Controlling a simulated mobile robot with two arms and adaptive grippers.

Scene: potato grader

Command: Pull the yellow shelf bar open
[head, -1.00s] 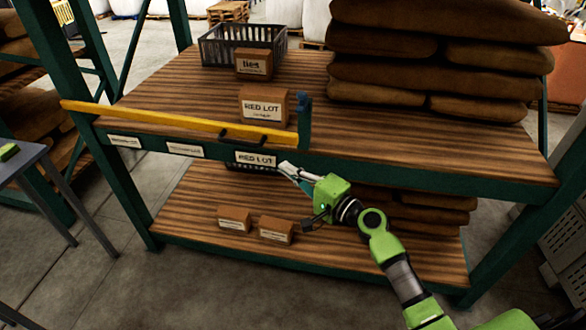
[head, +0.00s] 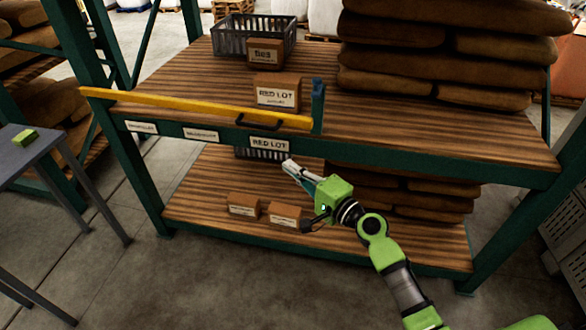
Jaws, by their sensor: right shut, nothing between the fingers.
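The yellow shelf bar (head: 190,106) lies across the front edge of the upper shelf, from the left post to a short blue-topped upright (head: 317,105). A dark handle (head: 258,122) sits near its right end. The bar is closed across the shelf front. My right gripper (head: 287,166) is below and slightly right of the handle, in front of the shelf edge and apart from the bar. It is shut and empty. My left gripper is not in view.
The upper shelf (head: 400,140) holds a RED LOT box (head: 278,92), another box (head: 265,52), a grey crate (head: 253,38) and stacked brown sacks (head: 440,60). Two small boxes (head: 244,206) lie on the lower shelf. A grey table (head: 22,152) stands at left.

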